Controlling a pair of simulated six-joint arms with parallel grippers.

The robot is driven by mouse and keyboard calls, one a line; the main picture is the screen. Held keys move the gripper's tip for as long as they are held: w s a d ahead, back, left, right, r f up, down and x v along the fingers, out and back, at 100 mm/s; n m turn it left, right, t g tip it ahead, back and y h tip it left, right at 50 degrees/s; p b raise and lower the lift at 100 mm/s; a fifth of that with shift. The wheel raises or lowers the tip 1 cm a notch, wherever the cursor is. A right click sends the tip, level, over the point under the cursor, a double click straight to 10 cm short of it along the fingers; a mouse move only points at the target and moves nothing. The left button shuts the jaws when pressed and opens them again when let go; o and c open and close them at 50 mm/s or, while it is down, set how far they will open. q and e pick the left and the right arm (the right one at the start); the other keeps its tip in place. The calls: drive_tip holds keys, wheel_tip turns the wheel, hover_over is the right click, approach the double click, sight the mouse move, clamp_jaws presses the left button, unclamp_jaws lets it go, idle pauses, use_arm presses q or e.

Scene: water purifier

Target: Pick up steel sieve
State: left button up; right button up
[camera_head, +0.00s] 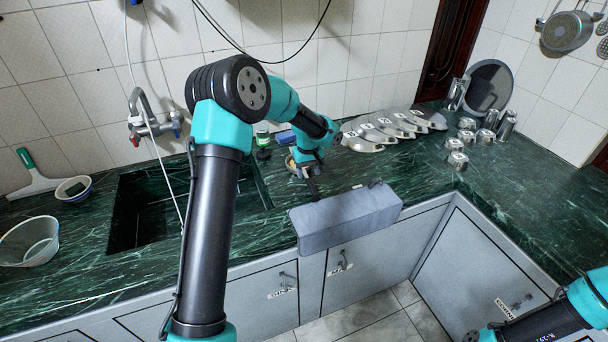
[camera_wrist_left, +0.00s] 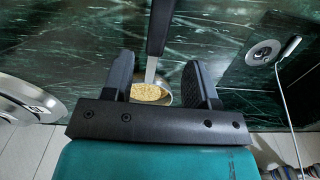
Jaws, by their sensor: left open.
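What looks like the steel sieve (camera_wrist_left: 150,92) lies on the green counter in the left wrist view. It has a round yellowish bowl, a thin steel neck and a long black handle (camera_wrist_left: 159,28) pointing away from me. My left gripper (camera_wrist_left: 160,75) is open, with its two fingers on either side of the neck and bowl in the picture; I cannot tell whether they touch it. In the head view my left gripper (camera_head: 306,176) is low over the counter right of the sink, and mostly hides the sieve.
The sink (camera_head: 150,215) opens to the left, and a grey cloth-like block (camera_head: 345,217) lies at the counter's front edge. Several steel plates (camera_head: 385,128) and steel cups (camera_head: 470,133) stand to the right. The right-hand counter is largely clear.

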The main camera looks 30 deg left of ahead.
sight(309, 180)
use_arm(q)
drive_tip(key=shift+w+f, duration=0.15)
drive_tip(key=shift+f, duration=1.15)
drive_tip(key=shift+w+f, duration=0.15)
drive_tip(key=shift+f, duration=1.15)
drive_tip(key=shift+c, duration=0.3)
clamp_jaws()
